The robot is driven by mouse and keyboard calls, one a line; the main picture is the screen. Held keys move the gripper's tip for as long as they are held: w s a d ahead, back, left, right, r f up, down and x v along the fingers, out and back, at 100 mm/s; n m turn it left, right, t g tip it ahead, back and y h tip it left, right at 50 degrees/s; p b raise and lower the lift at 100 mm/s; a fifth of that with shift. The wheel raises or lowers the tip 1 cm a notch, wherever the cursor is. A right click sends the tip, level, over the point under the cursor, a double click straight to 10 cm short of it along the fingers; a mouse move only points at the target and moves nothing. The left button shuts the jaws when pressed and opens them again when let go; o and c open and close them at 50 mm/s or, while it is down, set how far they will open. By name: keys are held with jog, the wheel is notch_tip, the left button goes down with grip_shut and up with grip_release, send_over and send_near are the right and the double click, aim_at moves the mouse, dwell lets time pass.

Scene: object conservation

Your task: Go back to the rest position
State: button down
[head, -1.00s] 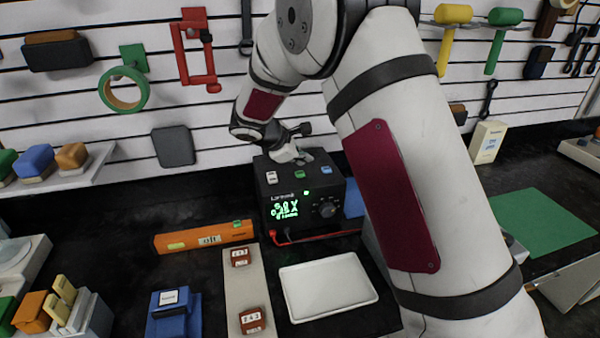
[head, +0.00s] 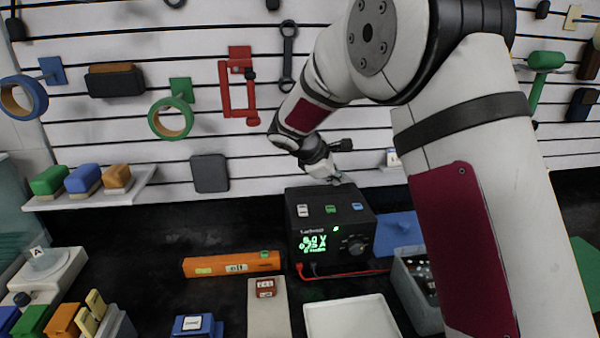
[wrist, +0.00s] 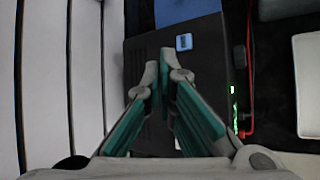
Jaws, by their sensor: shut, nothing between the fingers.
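My gripper (head: 333,177) is at the end of my raised arm, just above and behind the black device box in the head view. In the wrist view my gripper (wrist: 157,75) has its two fingers together with nothing between them. The black device (head: 330,222) has a green lit display, a knob and three small buttons on top. In the wrist view the device (wrist: 205,95) lies below the fingers, its blue button showing beyond the fingertips. I cannot tell whether the fingers touch the box.
An orange level (head: 231,264) and a white tray (head: 352,318) lie left of and in front of the device. A grey bin (head: 412,290) and a blue item (head: 398,233) are at its right. The slatted wall (head: 215,138) with hanging tools is close behind my gripper.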

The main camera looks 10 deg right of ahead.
jog(key=s+d+r+m+y, duration=0.1)
jog(key=s+r+m, duration=0.25)
jog(key=s, duration=0.35)
jog(key=s+d+r+m+g+y, duration=0.1)
jog(key=s+r+m, duration=0.1)
jog(key=s+r, duration=0.35)
jog(key=s+d+r+m+y, duration=0.1)
jog(key=s+r+m, duration=0.2)
jog(key=s, duration=0.6)
jog(key=s+a+m+y, duration=0.2)
jog(key=s+m, duration=0.1)
jog(key=s, duration=0.6)
jog(key=s+a+f+m+t+y, duration=0.1)
jog(key=s+m, duration=0.3)
jog(key=s, duration=0.5)
jog(key=shift+a+y, duration=0.4)
jog(key=shift+y, duration=0.3)
jog(key=shift+s+f, duration=0.1)
